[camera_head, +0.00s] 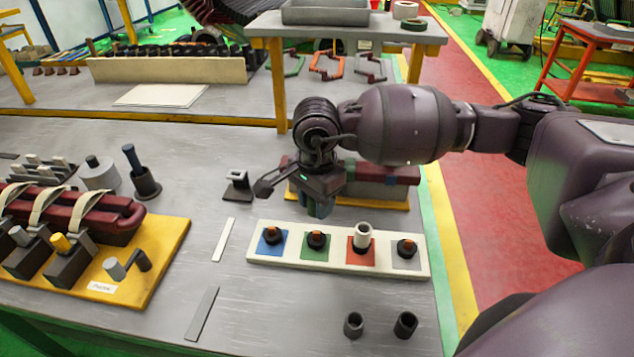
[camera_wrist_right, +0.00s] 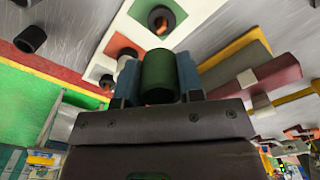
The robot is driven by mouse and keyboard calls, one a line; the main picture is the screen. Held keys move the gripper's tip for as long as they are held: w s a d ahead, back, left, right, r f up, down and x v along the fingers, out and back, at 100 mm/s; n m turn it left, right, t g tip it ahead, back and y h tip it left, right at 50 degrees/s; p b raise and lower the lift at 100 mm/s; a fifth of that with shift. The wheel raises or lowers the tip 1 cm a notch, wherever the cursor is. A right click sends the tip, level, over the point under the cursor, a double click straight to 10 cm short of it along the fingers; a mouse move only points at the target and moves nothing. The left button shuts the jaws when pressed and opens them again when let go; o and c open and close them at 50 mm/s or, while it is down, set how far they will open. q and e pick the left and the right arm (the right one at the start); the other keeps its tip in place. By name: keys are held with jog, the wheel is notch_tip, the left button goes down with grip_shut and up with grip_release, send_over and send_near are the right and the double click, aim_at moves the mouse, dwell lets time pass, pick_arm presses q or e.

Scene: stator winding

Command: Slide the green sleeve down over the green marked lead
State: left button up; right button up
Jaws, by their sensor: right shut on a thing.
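A pale board (camera_head: 338,269) carries blue, green, red and light-grey squares. The green square (camera_head: 307,254) holds a short black lead (camera_head: 316,240) with an orange tip, standing uncovered. My right gripper (camera_head: 320,207) is above and behind the board, close over the green square. It is shut on the green sleeve (camera_wrist_right: 158,76), a dark green tube clasped between two blue-grey fingers in the right wrist view. In the head view the fingers mostly hide the sleeve. A clear gap shows between the fingertips and the lead. My left gripper is out of view.
A white sleeve (camera_head: 363,235) stands on the red square beside the green one. Two dark tubes (camera_head: 354,324) (camera_head: 405,324) stand at the front right. A yellow-based fixture (camera_head: 160,270) is at left. A dark red block (camera_head: 400,172) lies behind my gripper.

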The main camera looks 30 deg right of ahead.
aim_at(317, 231)
jog(key=shift+w+d+r, duration=0.1)
jog(key=shift+w+d, duration=0.05)
jog(key=shift+f, duration=0.35)
jog(key=shift+f+b, duration=0.75)
jog(key=shift+f, duration=0.6)
jog(key=shift+f+b, duration=0.65)
jog(key=shift+f, duration=0.8)
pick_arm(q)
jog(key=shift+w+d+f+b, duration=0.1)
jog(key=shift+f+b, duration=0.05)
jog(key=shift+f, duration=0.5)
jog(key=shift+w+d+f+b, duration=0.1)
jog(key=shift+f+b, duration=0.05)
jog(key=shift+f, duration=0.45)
pick_arm(e)
jog(key=shift+f, duration=0.55)
jog(key=o, duration=1)
